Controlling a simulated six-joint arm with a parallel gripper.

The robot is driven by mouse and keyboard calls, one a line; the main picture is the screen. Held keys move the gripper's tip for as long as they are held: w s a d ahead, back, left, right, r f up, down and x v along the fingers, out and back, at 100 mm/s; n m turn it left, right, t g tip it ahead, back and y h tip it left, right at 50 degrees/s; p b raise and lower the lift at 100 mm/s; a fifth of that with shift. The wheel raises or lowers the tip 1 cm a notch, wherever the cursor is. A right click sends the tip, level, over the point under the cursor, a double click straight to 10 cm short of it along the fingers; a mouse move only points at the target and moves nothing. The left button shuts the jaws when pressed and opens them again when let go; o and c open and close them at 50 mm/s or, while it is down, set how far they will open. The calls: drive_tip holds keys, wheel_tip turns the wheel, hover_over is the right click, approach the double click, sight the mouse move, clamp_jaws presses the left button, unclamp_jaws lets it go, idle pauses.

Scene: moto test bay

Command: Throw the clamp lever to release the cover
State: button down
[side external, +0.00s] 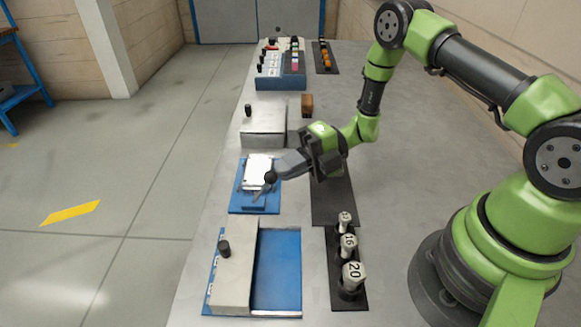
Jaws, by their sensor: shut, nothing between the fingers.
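The clamp lever (262,188) is a thin arm with a dark ball knob, on a blue base plate (238,208) near the left edge of the bench. A white cover (256,168) lies on the same blue plate, just behind the lever. My gripper (278,174) is shut and reaches in from the right with its tip at the dark knob. I cannot tell whether the tip touches the knob. The gripper's tip overlaps the right edge of the blue plate in this view.
A grey box with a black knob (264,126) stands behind the plate. In front is a blue tray with a sliding grey cover (234,275). Numbered sockets (352,274) stand in a dark rack at front right. A blue panel (280,82) with coloured parts is at the back.

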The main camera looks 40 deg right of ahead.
drive_tip(key=shift+a+r, duration=0.1)
drive_tip(key=w+a+r+m+g+h, duration=0.2)
drive_tip(key=w+a+h, duration=0.2)
drive_tip(key=w+a, duration=0.1)
drive_tip(key=shift+r+g, duration=0.15)
drive_tip(key=shift+g, duration=0.15)
idle(0.4)
drive_tip(key=shift+w+r, duration=0.1)
drive_tip(key=shift+r, duration=0.7)
